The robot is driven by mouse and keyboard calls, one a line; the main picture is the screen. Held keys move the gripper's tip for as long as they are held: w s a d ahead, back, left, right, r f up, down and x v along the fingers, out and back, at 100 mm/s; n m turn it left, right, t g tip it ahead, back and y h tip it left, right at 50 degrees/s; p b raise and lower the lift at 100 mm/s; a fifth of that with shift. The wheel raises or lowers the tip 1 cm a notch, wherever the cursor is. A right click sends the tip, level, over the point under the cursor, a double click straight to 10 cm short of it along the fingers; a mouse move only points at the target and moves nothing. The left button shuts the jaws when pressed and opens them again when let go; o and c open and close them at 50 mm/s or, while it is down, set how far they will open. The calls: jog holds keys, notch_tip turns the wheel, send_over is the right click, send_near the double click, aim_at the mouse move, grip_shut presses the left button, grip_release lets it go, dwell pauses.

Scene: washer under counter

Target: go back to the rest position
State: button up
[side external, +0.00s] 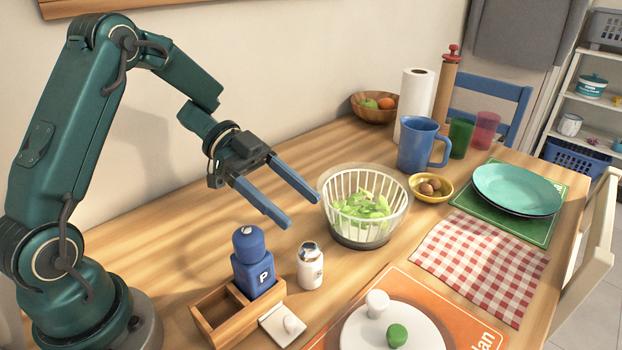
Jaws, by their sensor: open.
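My gripper (303,209) is open, with its two blue fingers apart and nothing between them. It hangs above the wooden table (185,235), to the left of the salad spinner basket (364,205). The fingers point down and to the right. The nearer finger is above and behind the salt shaker; the farther one ends close to the basket's left rim in the picture. I cannot tell whether it touches the rim.
A blue pepper mill (252,265) stands in a wooden caddy (225,315) beside a salt shaker (310,267). A blue pitcher (418,146), paper towel roll (414,105) and stacked plates (517,190) stand farther right. The table's back left is clear.

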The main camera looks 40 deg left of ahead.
jog(key=w+r+v, duration=0.1)
jog(key=v, duration=0.4)
jog(key=w+d+r+n+t, duration=0.1)
jog(key=w+d+r, duration=0.2)
jog(key=w, duration=0.2)
jog(key=w+d+r+n+t+y, duration=0.1)
jog(key=w+d+r, duration=0.2)
jog(key=w, duration=0.3)
jog(key=w+d+r+n+t, duration=0.2)
jog(key=w+d+r, duration=0.1)
jog(key=w, duration=0.3)
jog(key=shift+w+d+r, duration=0.15)
jog(key=shift+r, duration=0.5)
jog(key=shift+o, duration=0.8)
